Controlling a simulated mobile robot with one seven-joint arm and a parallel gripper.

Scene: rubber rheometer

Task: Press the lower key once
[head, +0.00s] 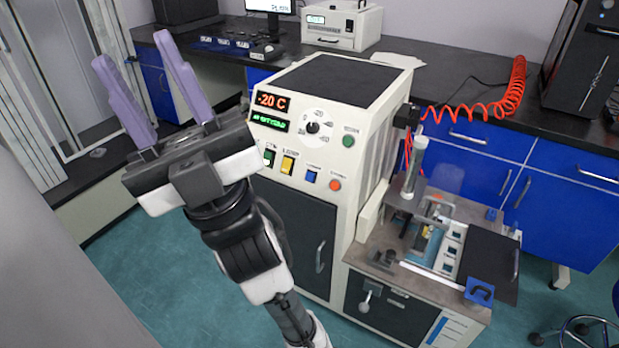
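The white machine (378,95) stands in the middle of the head view, its sloped front panel facing me. The panel carries a green-and-white switch (269,157), a yellow key (287,165), a blue key (311,176) and a round orange-red button (335,184) in a row. A round green button (348,141) sits higher at the right. The small labels are too blurred to read, so I cannot tell which is the lower key. My gripper (133,50) is raised left of the panel, its purple fingers apart with nothing between them, touching nothing.
Displays read "-20 C" in red (271,101) and green text (269,122), beside a dial (312,128). A metal test station (400,245) adjoins the machine at right. A red coiled hose (515,85) hangs over the black bench (440,70). A glass enclosure (65,75) stands at left.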

